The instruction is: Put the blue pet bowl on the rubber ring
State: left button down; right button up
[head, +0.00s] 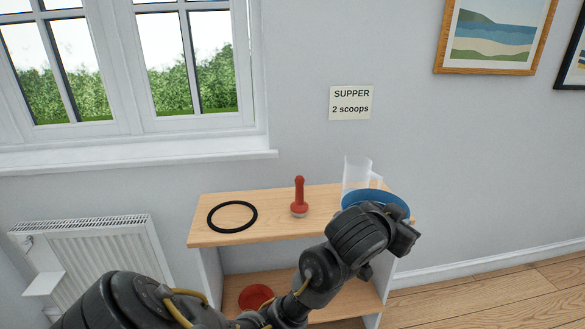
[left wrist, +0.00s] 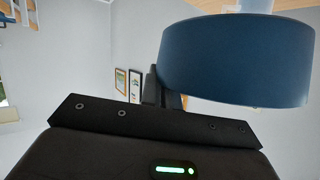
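The blue pet bowl (head: 391,198) is at the right end of the wooden shelf top, partly hidden behind my left gripper. It fills the upper right of the left wrist view (left wrist: 238,62). The black rubber ring (head: 211,222) lies flat and empty on the left part of the shelf top. My left gripper (head: 405,236) is at the near side of the bowl. A dark finger shows beside the bowl's left edge in the wrist view. I cannot tell whether the fingers are closed on the bowl. My right gripper is in neither view.
A red, knobbed object (head: 299,195) stands upright between ring and bowl. A clear jug-like container (head: 356,172) is behind or in the bowl; I cannot tell which. A red round item (head: 255,296) is on the lower shelf (head: 232,284). A radiator (head: 95,255) is at the left.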

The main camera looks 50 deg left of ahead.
aim_at(232, 217)
jog(key=k, duration=1.25)
jog(key=u, duration=0.4)
jog(key=i, duration=0.9)
jog(key=u, duration=0.25)
